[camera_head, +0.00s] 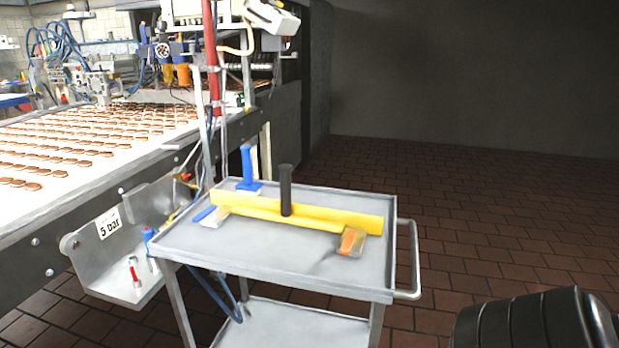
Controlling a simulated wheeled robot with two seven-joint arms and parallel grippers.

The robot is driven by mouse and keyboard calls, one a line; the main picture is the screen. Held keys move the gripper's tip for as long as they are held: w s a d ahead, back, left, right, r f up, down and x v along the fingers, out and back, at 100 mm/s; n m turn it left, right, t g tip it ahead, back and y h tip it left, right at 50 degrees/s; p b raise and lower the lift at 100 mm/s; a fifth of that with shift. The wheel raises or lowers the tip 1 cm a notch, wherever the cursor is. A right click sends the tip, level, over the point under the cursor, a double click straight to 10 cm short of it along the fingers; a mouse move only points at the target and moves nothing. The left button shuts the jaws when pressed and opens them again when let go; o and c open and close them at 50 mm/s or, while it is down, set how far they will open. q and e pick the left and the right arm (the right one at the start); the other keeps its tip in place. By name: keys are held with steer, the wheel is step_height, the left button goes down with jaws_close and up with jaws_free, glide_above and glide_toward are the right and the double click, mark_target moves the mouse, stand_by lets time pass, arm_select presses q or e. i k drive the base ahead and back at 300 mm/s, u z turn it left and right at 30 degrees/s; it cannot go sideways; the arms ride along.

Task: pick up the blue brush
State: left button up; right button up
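A blue tool with an upright handle and a flat blue foot (248,187) stands at the back left of the grey cart's top (215,262). It looks like a blue brush, but its bristles cannot be made out. A second, small tool with a blue handle (204,214) and a pale head (215,220) lies at the cart's left, partly beside the yellow bar. I cannot tell which of the two is the brush meant. Neither of my grippers is in view.
A long yellow bar (345,218) lies across the cart, with a black upright handle (286,192) at its middle. A conveyor with biscuits (100,150) runs on the left.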

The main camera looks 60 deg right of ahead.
mark_target(246, 187)
steer(key=z, duration=1.5)
